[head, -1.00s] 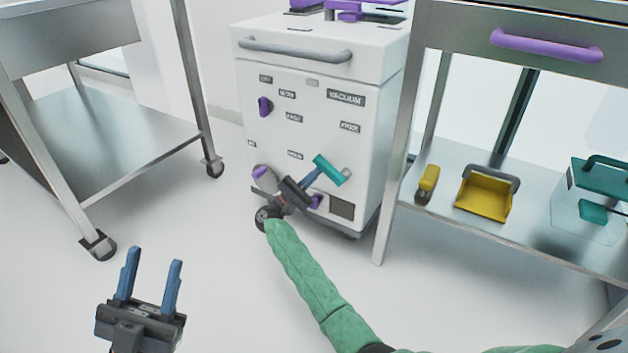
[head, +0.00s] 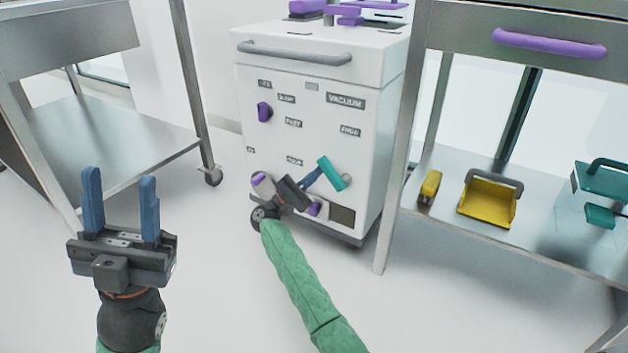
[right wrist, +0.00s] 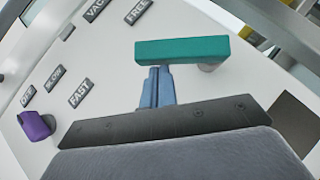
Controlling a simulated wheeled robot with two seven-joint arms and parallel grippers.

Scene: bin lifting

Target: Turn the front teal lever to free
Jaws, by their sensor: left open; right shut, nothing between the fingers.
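The teal lever (head: 332,173) sits low on the right of the white cabinet's front (head: 310,120) and slants down to the right. It also shows in the right wrist view (right wrist: 182,49), as a bar ahead of the fingers. My right gripper (head: 314,176) is shut and empty, its blue fingertips (right wrist: 158,78) at the lever's near side. They look touching or nearly so. A label reading FREE (right wrist: 138,10) is on the panel above the lever. My left gripper (head: 120,205) is open and empty at the lower left, away from the cabinet.
A steel table (head: 110,150) stands left. Floor in front is open.

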